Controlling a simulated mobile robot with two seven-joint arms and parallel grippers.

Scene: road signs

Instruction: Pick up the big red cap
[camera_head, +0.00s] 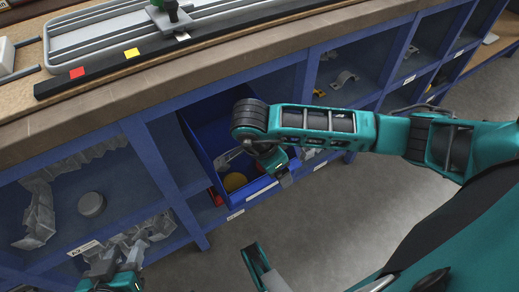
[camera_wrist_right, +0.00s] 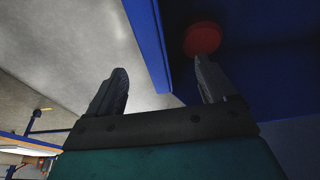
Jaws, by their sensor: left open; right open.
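The big red cap (camera_wrist_right: 202,38) shows in the right wrist view as a round red disc inside the blue bin (camera_wrist_right: 150,45). My right gripper (camera_wrist_right: 160,88) is open and empty. One finger is over the bin's inside near the cap, the other outside the front wall. In the head view the right gripper (camera_head: 258,170) is over the front of the blue bin (camera_head: 198,140), and a small red patch beside it is mostly hidden. My left gripper (camera_head: 112,268) is open at the bottom left, before the lower shelf; its fingertips are hard to make out.
Shelf compartments to the left hold clear brackets (camera_head: 38,210) and a grey round cap (camera_head: 91,204). The wooden worktop (camera_head: 130,105) overhangs the shelves. The grey floor (camera_head: 340,215) in front is clear.

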